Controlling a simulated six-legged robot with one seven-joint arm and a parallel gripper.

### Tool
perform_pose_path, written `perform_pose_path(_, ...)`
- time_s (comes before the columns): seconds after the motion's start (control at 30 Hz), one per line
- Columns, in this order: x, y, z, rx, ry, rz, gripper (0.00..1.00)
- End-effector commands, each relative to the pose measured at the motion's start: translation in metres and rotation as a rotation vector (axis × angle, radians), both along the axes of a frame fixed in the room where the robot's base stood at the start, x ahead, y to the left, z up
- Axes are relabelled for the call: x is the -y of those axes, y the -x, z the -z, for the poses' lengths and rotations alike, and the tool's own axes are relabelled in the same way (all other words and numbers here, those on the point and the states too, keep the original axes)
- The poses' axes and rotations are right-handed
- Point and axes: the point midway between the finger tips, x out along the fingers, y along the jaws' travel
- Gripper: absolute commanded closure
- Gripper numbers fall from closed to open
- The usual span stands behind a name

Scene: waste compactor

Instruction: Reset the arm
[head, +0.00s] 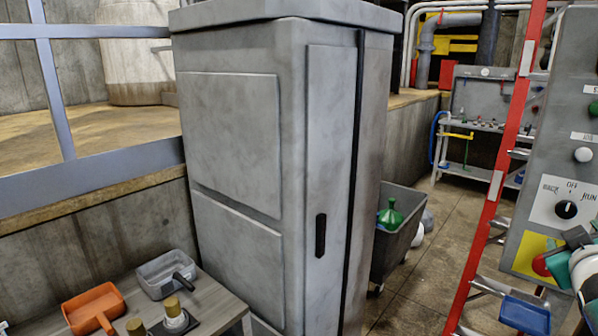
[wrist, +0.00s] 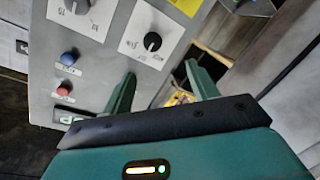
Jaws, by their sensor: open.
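My gripper (wrist: 160,75) is open in the wrist view, its two green fingers apart with nothing between them. The grey control panel (wrist: 108,62) appears tilted behind and left of the fingers. It carries a black rotary knob (wrist: 152,41), a blue button (wrist: 70,57) and a red button (wrist: 64,89). In the head view, the green and white end of my arm shows at the lower right edge, in front of the panel (head: 548,150) and below its knob (head: 566,209). The fingertips cannot be made out clearly there.
A tall grey cabinet (head: 235,130) fills the middle. A red ladder (head: 500,170) stands left of the panel. An orange dustpan (head: 92,308) and a grey scoop (head: 165,272) lie on a table at lower left. A dark bin (head: 396,240) stands behind the cabinet.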

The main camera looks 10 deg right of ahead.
Motion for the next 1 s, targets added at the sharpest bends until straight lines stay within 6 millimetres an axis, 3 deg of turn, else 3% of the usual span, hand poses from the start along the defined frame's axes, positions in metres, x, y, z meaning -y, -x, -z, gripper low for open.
perform_pose_path(0.17, -0.076, -0.031, 0.031, -0.036, -0.223, -0.068, 0.41)
perform_pose_path(0.3, -0.165, -0.041, 0.069, -0.129, -0.459, -0.130, 0.41)
perform_pose_path(0.47, -0.266, -0.025, 0.111, -0.294, -0.687, -0.188, 0.41)
perform_pose_path(0.6, -0.338, 0.009, 0.140, -0.456, -0.827, -0.216, 0.41)
perform_pose_path(0.77, -0.378, 0.038, 0.156, -0.573, -0.899, -0.223, 0.41)
perform_pose_path(1.0, -0.383, 0.043, 0.159, -0.593, -0.910, -0.220, 0.41)
